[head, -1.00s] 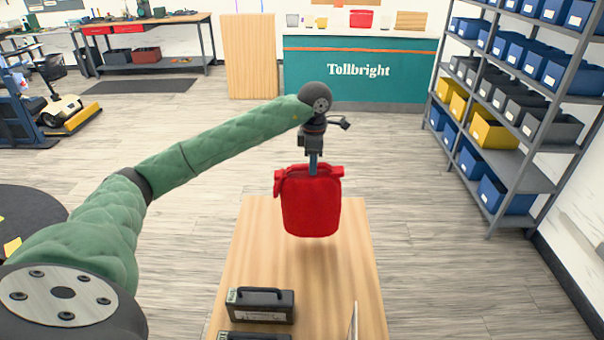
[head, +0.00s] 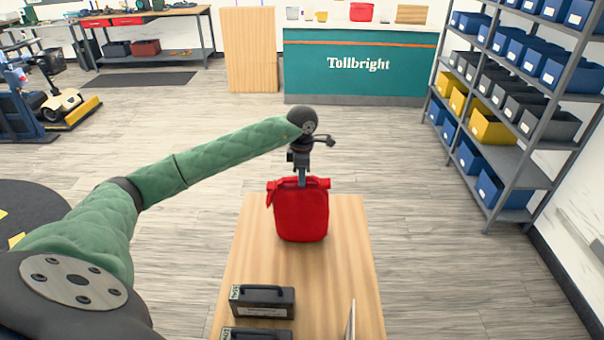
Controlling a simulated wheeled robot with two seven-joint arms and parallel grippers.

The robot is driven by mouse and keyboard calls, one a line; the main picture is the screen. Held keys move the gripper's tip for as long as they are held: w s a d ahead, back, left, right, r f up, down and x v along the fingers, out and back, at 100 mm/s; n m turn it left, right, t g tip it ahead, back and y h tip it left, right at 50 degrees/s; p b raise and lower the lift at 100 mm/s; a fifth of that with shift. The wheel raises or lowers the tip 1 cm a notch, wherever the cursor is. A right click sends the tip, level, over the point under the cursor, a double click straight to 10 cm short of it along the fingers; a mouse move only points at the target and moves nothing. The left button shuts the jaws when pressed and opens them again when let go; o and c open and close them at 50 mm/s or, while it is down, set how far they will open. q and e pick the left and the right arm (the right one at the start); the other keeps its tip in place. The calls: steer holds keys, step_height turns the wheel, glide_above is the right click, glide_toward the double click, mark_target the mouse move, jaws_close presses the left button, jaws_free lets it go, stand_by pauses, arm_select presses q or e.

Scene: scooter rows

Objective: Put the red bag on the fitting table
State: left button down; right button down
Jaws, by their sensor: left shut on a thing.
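The red bag (head: 301,215) hangs upright below my left gripper (head: 302,180), which is shut on its top. The bag is over the far part of a light wooden table (head: 345,255), the likely fitting table. Its bottom is close to the tabletop; I cannot tell whether it touches. My left arm reaches in from the left. My right gripper is not in view.
Two black cases with handles, one whole (head: 262,301) and one cut off by the bottom edge, sit on the table's near left. A thin upright panel (head: 350,320) stands near its front right. Blue and yellow bins fill a shelf rack (head: 520,165) at right. A teal counter (head: 360,75) stands behind.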

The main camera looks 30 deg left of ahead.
arm_select(q)
steer(key=shift+f, duration=0.1)
stand_by(0.3)
steer(key=c, duration=1.3)
jaws_free()
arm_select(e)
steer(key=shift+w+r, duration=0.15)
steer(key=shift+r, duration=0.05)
arm_select(q)
steer(key=shift+r, duration=0.35)
step_height(320, 180, up, 12)
steer(key=b, duration=0.5)
steer(key=shift+f, duration=0.25)
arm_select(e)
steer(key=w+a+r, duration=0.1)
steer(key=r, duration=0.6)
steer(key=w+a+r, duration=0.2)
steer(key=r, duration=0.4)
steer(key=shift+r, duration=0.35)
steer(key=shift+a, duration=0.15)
